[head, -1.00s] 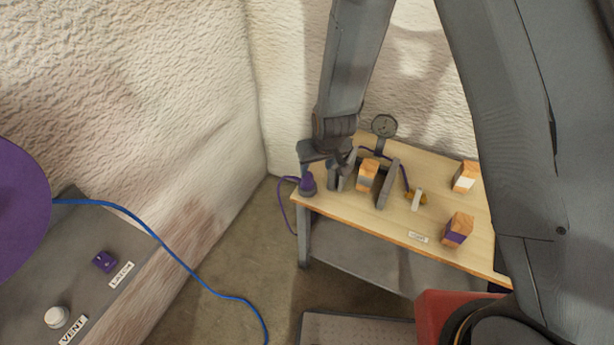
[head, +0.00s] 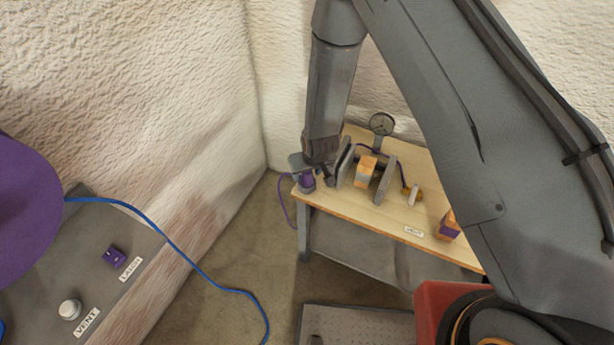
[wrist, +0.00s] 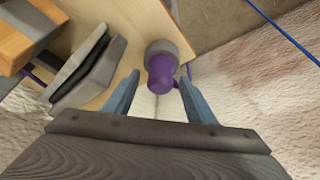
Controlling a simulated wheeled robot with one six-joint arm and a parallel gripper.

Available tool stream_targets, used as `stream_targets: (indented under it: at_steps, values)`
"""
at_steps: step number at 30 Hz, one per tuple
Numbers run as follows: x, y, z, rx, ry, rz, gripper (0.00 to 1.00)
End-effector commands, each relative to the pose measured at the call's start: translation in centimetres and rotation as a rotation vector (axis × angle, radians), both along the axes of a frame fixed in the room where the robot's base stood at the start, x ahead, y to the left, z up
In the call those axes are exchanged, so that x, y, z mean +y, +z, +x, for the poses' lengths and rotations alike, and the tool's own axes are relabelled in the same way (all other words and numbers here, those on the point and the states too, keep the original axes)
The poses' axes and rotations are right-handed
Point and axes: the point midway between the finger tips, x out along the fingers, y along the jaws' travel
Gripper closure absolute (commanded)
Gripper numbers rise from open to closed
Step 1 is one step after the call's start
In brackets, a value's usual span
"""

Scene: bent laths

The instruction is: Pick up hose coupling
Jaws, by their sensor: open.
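The hose coupling (head: 307,181) is a purple piece on a grey round base, standing near the left end of the wooden table. A purple hose (head: 284,199) runs from it over the table's left edge. In the wrist view the coupling (wrist: 161,70) lies just beyond and roughly between my fingertips. My gripper (wrist: 159,92) is open, with its two blue-grey fingers spread and nothing held. In the head view my gripper (head: 318,176) is right at the coupling and partly hides it. I cannot tell whether a finger touches it.
Close beside the gripper stand grey upright plates (head: 345,164) with an orange-and-grey block (head: 365,171) between them. A round gauge (head: 382,124) stands behind. A grey panel (head: 60,270) with a blue cable (head: 185,251) is at left.

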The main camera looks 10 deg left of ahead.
Motion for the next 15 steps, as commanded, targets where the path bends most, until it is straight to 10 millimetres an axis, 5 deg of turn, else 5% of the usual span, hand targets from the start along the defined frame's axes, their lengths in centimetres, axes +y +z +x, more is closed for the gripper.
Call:
stream_targets:
  at_steps: [11, 15]
  values:
    - [0.09, -0.57, 0.22, 0.000, 0.000, 0.000, 0.51]
    - [0.09, -0.56, 0.21, 0.000, 0.000, 0.000, 0.75]
